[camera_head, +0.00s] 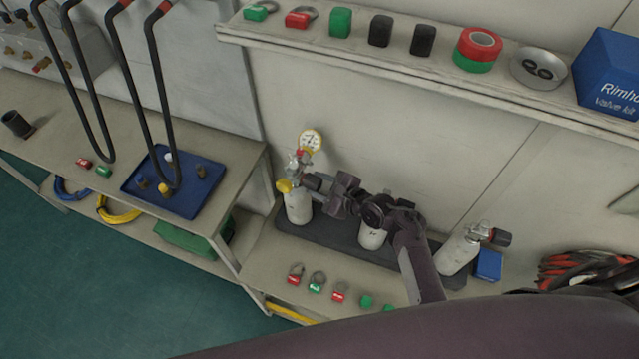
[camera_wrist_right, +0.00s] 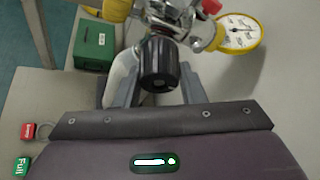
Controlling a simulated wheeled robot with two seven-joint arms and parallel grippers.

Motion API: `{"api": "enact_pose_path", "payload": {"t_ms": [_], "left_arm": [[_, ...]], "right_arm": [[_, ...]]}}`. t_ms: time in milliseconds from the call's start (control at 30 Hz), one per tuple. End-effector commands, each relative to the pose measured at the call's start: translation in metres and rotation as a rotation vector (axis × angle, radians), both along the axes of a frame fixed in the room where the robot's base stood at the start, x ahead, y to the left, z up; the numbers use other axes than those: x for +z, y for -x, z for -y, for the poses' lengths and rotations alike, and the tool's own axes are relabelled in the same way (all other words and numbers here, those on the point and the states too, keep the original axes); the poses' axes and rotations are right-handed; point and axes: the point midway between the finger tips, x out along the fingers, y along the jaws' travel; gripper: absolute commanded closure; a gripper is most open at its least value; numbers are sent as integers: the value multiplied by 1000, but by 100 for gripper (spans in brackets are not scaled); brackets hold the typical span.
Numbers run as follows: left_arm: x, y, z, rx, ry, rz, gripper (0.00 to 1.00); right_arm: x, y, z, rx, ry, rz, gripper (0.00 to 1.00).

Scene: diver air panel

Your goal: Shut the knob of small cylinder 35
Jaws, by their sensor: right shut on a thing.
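Three small white cylinders stand on a dark mat on the low bench: a left one (camera_head: 298,211), a middle one (camera_head: 372,238) partly hidden by my right arm, and a right one (camera_head: 458,252) that leans. Their numbers are too small to read. The left one carries a valve with a yellow-rimmed gauge (camera_head: 311,140) and a black knob (camera_wrist_right: 158,65). My right gripper (camera_head: 321,186) reaches this knob from the right. In the right wrist view the knob sits between its two fingers, and the gripper is shut on it. My left gripper is not in view.
A shelf (camera_head: 400,72) with tags, blocks, tape and a blue box (camera_head: 610,75) runs above. Red and green tags (camera_head: 317,283) lie in front of the cylinders. A blue tray (camera_head: 200,200) is on the left bench. Gloves (camera_head: 585,270) lie at right.

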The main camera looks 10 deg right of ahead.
Motion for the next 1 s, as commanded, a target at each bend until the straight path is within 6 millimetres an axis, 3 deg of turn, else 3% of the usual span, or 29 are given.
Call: {"api": "enact_pose_path", "payload": {"t_ms": [700,733,867,1000], "left_arm": [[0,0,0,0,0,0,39],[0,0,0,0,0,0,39],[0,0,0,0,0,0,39],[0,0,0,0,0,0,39]], "right_arm": [[-2,2,0,0,-47,-58,87],[-2,2,0,0,-47,-58,60],[-2,1,0,0,-47,-56,43],[-1,1,0,0,-47,-54,42]]}}
